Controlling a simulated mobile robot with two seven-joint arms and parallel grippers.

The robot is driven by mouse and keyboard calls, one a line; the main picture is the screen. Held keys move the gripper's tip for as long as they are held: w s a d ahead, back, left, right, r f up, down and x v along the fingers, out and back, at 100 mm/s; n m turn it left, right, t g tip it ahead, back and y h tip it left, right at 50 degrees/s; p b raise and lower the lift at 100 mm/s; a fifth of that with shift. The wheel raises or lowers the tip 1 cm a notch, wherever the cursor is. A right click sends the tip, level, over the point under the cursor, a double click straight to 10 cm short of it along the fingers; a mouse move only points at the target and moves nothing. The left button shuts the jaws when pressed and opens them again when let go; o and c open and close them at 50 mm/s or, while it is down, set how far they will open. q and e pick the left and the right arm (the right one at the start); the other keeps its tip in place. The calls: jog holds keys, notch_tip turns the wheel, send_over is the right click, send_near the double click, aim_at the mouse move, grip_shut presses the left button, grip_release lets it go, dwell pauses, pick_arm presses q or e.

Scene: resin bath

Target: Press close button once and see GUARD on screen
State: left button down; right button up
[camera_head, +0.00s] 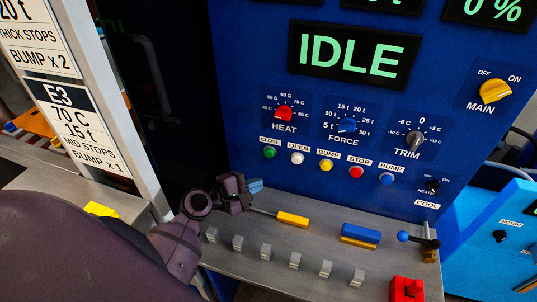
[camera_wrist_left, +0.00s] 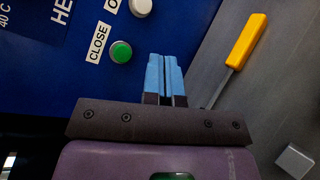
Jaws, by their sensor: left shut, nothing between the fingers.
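The green close button (camera_head: 270,152) sits on the blue panel under a white CLOSE label, at the left end of a row of buttons. It also shows in the left wrist view (camera_wrist_left: 121,52), up and left of my fingertips. The screen (camera_head: 354,56) reads IDLE in green letters. My left gripper (camera_head: 256,185) is below the close button and apart from it in the picture. Its blue fingers are together and empty, and they show in the left wrist view (camera_wrist_left: 166,76) too. My right gripper is not in view.
White open (camera_head: 297,158), yellow bump (camera_head: 326,165), red stop (camera_head: 356,172) and blue pump (camera_head: 387,179) buttons continue the row. On the grey ledge lie a yellow-handled tool (camera_head: 293,219), a blue-and-yellow block (camera_head: 361,235), several grey blocks and a red piece (camera_head: 406,289).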

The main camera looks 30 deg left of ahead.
aim_at(269, 153)
pick_arm(q)
jog(key=w+a+b, duration=0.1)
jog(key=w+a, duration=0.1)
jog(key=w, duration=0.6)
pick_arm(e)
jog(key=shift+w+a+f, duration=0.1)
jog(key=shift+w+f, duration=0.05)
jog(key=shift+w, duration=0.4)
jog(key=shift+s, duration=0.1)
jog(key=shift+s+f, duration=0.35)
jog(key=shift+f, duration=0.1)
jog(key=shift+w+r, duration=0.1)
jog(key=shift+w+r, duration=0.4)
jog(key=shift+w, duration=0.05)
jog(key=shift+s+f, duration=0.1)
